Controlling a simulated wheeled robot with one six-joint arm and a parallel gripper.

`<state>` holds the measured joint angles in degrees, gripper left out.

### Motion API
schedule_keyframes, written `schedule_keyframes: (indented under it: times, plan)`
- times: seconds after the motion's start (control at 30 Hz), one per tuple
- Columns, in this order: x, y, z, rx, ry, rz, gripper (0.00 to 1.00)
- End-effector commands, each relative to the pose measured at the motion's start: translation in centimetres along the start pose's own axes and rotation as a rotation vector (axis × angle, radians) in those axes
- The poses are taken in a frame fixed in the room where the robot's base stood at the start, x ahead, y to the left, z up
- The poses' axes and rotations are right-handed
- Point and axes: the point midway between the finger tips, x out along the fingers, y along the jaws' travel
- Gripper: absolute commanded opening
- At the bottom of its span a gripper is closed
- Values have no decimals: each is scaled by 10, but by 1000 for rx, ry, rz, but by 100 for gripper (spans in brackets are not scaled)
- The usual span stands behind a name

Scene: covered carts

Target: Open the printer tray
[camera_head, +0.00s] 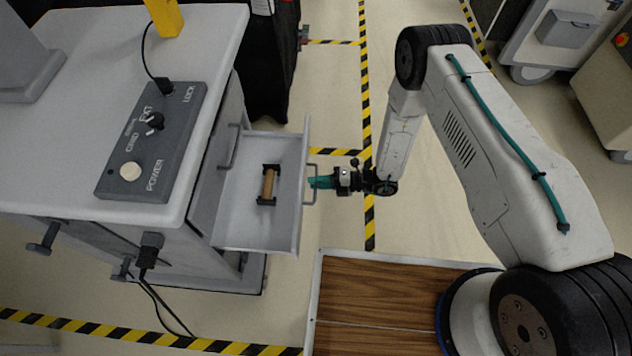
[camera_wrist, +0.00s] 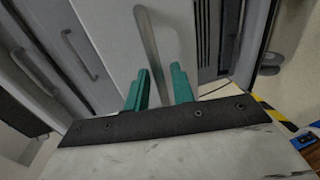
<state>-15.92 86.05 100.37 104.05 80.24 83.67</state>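The printer tray (camera_head: 228,228) is a light grey drawer. It stands pulled out from the right side of the cart, its inside showing from above. A brown roll (camera_head: 268,184) with black end holders lies in it. The tray's front carries a grey bar handle (camera_head: 309,196), which also shows in the wrist view (camera_wrist: 147,40). My gripper (camera_head: 315,183) is at this handle, outside the tray front. In the wrist view its two teal fingers (camera_wrist: 160,88) stand apart, one on each side of the bar, with a gap visible. Contact with the bar cannot be told.
The cart (camera_head: 72,150) has a dark control panel (camera_head: 150,145) on top with a knob and a white button. Another handle (camera_head: 232,146) sits on the cart's side behind the tray. Striped floor tape (camera_head: 365,110) and open floor lie right of the tray.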

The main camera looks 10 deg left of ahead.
Motion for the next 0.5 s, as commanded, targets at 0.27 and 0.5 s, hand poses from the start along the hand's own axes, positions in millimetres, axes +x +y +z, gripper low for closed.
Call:
schedule_keyframes:
  times: [0.27, 0.5]
  plan:
    - [-47, 0, 1, 1, -5, 0, 24]
    - [-70, 0, 0, 0, -2, 0, 24]
